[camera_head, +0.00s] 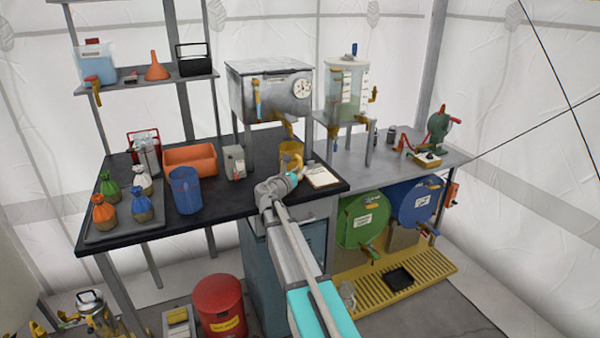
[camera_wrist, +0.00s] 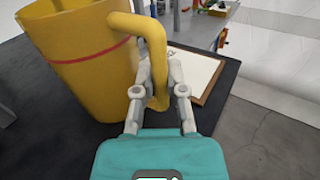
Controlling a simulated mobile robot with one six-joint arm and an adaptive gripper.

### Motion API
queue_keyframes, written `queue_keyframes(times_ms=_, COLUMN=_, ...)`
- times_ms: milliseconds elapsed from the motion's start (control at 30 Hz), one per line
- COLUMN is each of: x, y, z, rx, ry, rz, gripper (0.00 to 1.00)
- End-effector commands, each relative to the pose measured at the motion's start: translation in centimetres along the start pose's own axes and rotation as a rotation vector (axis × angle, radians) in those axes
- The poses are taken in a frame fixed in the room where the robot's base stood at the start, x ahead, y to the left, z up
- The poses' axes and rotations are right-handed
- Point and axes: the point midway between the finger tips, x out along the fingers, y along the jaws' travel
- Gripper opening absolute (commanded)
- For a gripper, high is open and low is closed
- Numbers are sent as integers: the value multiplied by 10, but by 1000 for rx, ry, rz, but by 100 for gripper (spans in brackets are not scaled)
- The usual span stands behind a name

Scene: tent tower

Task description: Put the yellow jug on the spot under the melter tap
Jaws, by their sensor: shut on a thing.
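The yellow jug (camera_head: 291,153) is at the right part of the black table, below the grey metal box with a dial, which looks like the melter (camera_head: 270,95). In the wrist view the jug (camera_wrist: 85,60) is upright, with a red line around its body. My gripper (camera_wrist: 158,85) is shut on the jug's handle (camera_wrist: 153,45), one finger on each side. In the head view my gripper (camera_head: 293,179) is partly hidden by my arm. A tap (camera_head: 288,130) shows under the box near the jug. I cannot tell whether the jug touches the table; the spot is not visible.
A clipboard (camera_head: 321,176) lies right of the jug. A grey device (camera_head: 235,161), orange bin (camera_head: 190,158) and blue jug (camera_head: 185,190) stand to the left. A tray (camera_head: 98,236) holds several tied bags. A clear tank (camera_head: 346,92) stands on the right bench.

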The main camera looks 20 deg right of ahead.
Motion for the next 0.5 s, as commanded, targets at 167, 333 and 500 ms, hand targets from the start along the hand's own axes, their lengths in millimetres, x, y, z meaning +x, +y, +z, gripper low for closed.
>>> queue_keyframes(times_ms=167, x=0, y=0, z=-3, rx=0, ry=0, rz=0, gripper=21)
queue_keyframes(times_ms=333, x=0, y=0, z=-2, rx=0, ry=0, rz=0, gripper=50)
queue_keyframes(times_ms=500, x=0, y=0, z=-2, rx=0, ry=0, rz=0, gripper=50)
